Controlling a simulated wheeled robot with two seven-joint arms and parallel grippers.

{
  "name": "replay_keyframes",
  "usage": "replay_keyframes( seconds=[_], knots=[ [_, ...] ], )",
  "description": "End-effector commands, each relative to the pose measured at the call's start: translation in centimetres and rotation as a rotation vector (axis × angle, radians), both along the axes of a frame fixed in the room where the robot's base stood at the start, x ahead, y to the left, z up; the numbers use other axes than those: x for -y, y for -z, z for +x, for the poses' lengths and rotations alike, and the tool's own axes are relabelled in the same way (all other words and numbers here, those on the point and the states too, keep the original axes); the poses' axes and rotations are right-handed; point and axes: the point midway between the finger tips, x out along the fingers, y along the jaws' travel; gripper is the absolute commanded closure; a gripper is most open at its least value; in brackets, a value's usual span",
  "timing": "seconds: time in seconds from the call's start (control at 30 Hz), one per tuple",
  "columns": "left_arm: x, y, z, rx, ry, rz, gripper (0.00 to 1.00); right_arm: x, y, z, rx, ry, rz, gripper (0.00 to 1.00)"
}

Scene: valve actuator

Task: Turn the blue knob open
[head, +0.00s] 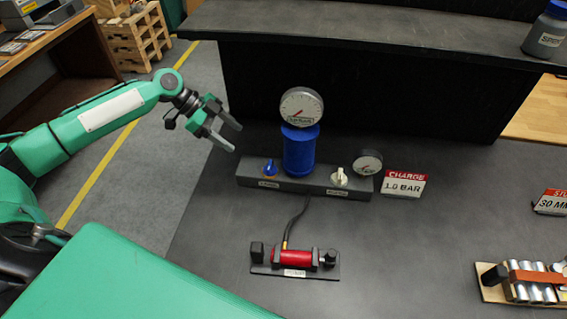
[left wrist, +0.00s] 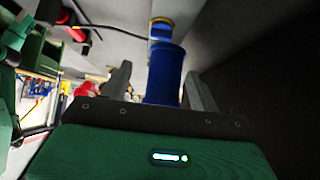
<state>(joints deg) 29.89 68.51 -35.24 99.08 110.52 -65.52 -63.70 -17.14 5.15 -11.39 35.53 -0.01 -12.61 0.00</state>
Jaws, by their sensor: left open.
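The blue knob (head: 270,167) sits on the left end of a dark manifold block (head: 310,186) on the grey table, in front of a blue cylinder (head: 299,152) topped by a round gauge (head: 301,107). A white knob (head: 340,177) is at the block's right. My left gripper (head: 232,136) is open and empty, in the air to the left of and above the blue knob, apart from it. In the left wrist view, the open fingers (left wrist: 158,88) frame the blue cylinder (left wrist: 165,72) farther off. My right gripper is not seen.
A small gauge (head: 368,162) and a "CHARGE 1.0 BAR" sign (head: 405,184) stand right of the block. A red cylinder (head: 291,257) in a holder lies in front, joined by a black hose (head: 295,222). A raised dark shelf (head: 360,40) is behind.

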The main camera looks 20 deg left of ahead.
Motion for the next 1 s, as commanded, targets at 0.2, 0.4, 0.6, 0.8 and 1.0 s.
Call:
replay_keyframes(
  seconds=[0.2,0.4,0.6,0.8,1.0],
  knots=[
    [1.0,0.8,0.3,-0.002,0.001,-0.002,0.38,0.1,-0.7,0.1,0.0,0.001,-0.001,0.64],
    [3.7,3.4,0.9,-0.002,0.001,-0.003,0.38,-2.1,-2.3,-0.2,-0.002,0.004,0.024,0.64],
    [6.6,6.4,1.7,-0.002,-0.001,-0.003,0.38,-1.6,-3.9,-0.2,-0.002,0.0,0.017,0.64],
    [8.5,8.7,2.2,-0.001,-0.001,0.0,0.38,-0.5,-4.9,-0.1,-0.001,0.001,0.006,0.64],
    [9.3,9.8,2.4,-0.001,-0.002,0.0,0.38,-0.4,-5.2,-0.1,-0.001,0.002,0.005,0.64]
  ],
)
